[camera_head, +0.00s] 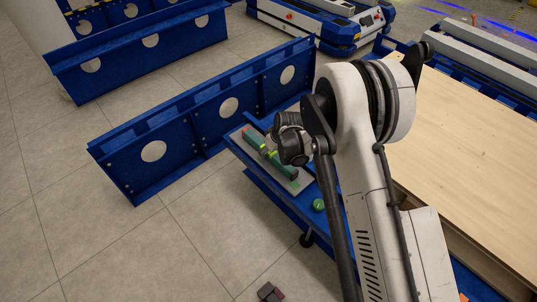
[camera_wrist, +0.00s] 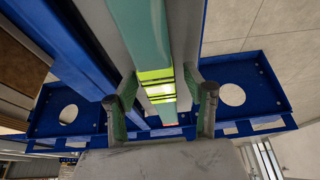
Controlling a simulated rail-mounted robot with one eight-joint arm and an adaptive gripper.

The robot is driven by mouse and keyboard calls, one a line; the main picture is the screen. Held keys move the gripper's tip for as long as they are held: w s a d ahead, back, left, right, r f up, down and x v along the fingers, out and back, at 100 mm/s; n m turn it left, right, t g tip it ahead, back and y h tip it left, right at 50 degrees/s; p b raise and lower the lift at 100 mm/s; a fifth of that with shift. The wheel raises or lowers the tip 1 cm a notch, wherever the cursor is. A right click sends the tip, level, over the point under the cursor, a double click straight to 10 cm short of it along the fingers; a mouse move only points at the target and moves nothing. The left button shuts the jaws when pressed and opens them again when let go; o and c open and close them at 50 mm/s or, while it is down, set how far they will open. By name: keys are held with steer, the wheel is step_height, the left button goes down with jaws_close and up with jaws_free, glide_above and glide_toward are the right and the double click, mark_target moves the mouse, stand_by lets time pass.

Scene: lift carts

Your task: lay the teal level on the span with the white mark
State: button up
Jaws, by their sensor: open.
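The teal level (camera_head: 287,171) lies on a grey pad on top of a small blue cart (camera_head: 262,180) in the head view. It is a long bar with yellow-green parts near its middle; the wrist view shows it (camera_wrist: 140,30) running away between my fingers. My gripper (camera_head: 268,151) is over the middle of the level. In the wrist view its two fingers (camera_wrist: 160,80) are open, one on each side of the level, with a visible gap on each side. Blue spans with round holes (camera_head: 190,122) stand beside the cart; I cannot make out a white mark on them.
A green round object (camera_head: 319,205) sits on the cart near its right end. Another blue span (camera_head: 140,52) stands further back. A wide wooden panel (camera_head: 455,130) is at the right. A blue-and-white machine (camera_head: 320,25) stands at the back. The floor at the left is clear.

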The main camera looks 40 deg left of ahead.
steer(key=shift+c, duration=0.2)
jaws_close()
steer(key=shift+r, duration=0.1)
